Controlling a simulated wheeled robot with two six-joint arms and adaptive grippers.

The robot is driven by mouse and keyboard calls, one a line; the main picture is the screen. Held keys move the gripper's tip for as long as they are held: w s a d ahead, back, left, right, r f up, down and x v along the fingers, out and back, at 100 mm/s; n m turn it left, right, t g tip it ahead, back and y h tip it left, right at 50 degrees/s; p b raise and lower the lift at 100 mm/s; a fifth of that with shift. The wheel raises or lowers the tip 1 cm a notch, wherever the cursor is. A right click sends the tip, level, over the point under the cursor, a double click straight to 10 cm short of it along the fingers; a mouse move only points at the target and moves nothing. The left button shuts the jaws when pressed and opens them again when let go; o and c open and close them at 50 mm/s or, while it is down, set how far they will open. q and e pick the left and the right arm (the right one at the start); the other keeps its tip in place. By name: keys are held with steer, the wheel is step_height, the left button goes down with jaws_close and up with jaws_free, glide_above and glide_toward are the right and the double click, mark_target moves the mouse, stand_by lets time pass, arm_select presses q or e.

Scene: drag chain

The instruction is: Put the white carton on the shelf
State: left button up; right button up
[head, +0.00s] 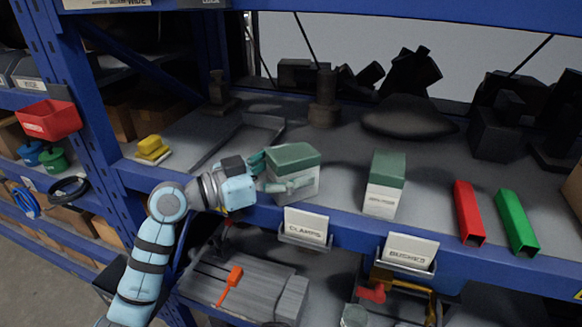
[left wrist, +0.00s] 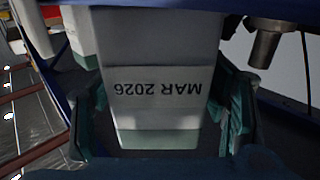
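The white carton (head: 292,180) has a green top and stands upright at the front edge of the shelf (head: 335,150), above the CLAMPS label. I cannot tell whether its base touches the shelf. My left gripper (head: 272,176) has its teal fingers on two sides of it. In the left wrist view the carton (left wrist: 160,65) fills the space between the fingers (left wrist: 160,112), with "MAR 2026" upside down on its face. The fingers appear to press its sides. My right gripper is not in view.
A similar green-topped carton (head: 385,185) stands to the right on the same shelf. Red (head: 468,212) and green (head: 517,222) bars lie farther right. Yellow blocks (head: 152,149) sit at the left. Dark parts (head: 408,100) fill the back. A blue post (head: 78,90) rises at left.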

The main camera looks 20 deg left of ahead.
arm_select(q)
steer(key=shift+r, duration=0.2)
steer(key=b+v, duration=0.1)
steer(key=v, duration=0.2)
steer(key=b+v, duration=0.1)
steer(key=v, duration=0.2)
steer(key=f+b+v, duration=0.1)
steer(key=v, duration=0.2)
steer(key=shift+s+a+b, duration=0.1)
steer(key=shift+s+b, duration=0.05)
steer(key=shift+b, duration=0.2)
steer(key=s+a+b, duration=0.1)
steer(key=b, duration=0.1)
steer(key=a+r+b, duration=0.1)
steer(key=shift+s+b, duration=0.35)
steer(key=shift+s, duration=0.05)
